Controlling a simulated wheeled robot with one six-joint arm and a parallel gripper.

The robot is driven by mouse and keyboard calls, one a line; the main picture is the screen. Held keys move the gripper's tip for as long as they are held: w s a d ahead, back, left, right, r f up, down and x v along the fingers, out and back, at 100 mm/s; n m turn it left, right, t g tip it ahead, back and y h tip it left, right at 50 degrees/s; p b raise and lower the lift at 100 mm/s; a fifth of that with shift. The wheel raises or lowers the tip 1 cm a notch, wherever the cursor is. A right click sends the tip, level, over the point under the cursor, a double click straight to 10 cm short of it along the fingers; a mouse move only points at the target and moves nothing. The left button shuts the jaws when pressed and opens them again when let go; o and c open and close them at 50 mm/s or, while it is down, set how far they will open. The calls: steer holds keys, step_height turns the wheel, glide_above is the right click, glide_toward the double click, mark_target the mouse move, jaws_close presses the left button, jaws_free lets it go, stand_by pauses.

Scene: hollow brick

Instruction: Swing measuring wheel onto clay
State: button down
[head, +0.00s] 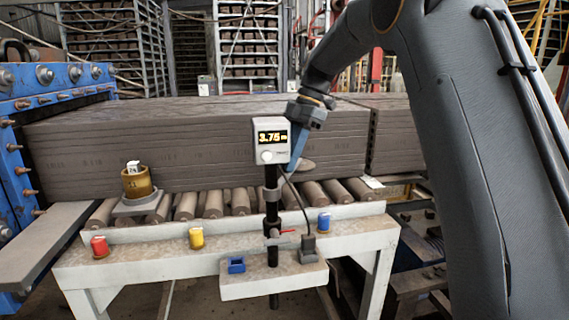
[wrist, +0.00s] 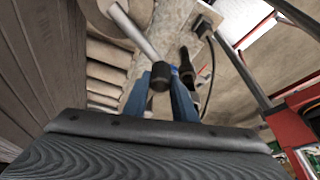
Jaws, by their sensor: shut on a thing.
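The clay column (head: 190,150) is a long grey-brown block lying on the rollers, with a cut face showing at right. A grey meter (head: 271,141) reading 3.75 m stands before it on a black post (head: 271,215). A pale disc, apparently the measuring wheel (head: 306,164), shows just right of the meter, partly hidden; I cannot tell whether it touches the clay. My gripper (head: 294,165) is behind and right of the meter. In the wrist view its blue fingers (wrist: 160,98) are shut on a dark knob (wrist: 160,76) ending a light grey arm (wrist: 132,32).
The roller table (head: 220,240) carries red (head: 99,246), yellow (head: 196,238) and blue (head: 324,222) items along its front. A brown pot (head: 136,183) stands at left. A blue machine (head: 40,120) is at far left. A cable (head: 296,200) hangs beside the post.

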steer(key=shift+w+a+n+g+h, duration=0.1)
steer(key=shift+w+a+n+g, duration=0.1)
steer(key=shift+a+n, duration=0.4)
steer(key=shift+w+a+n+g+h, duration=0.1)
steer(key=shift+w+a+n+g, duration=0.1)
steer(key=shift+a+n, duration=0.4)
steer(key=shift+w+a+n+g+h, duration=0.1)
steer(key=shift+a+n+g, duration=0.1)
steer(key=shift+a+n, duration=0.4)
steer(key=c, duration=1.5)
jaws_free()
steer(key=shift+a, duration=0.1)
steer(key=shift+o, duration=0.2)
steer(key=b+v, duration=0.2)
steer(key=v, duration=0.5)
steer(key=shift+r, duration=0.35)
steer(key=shift+w, duration=0.1)
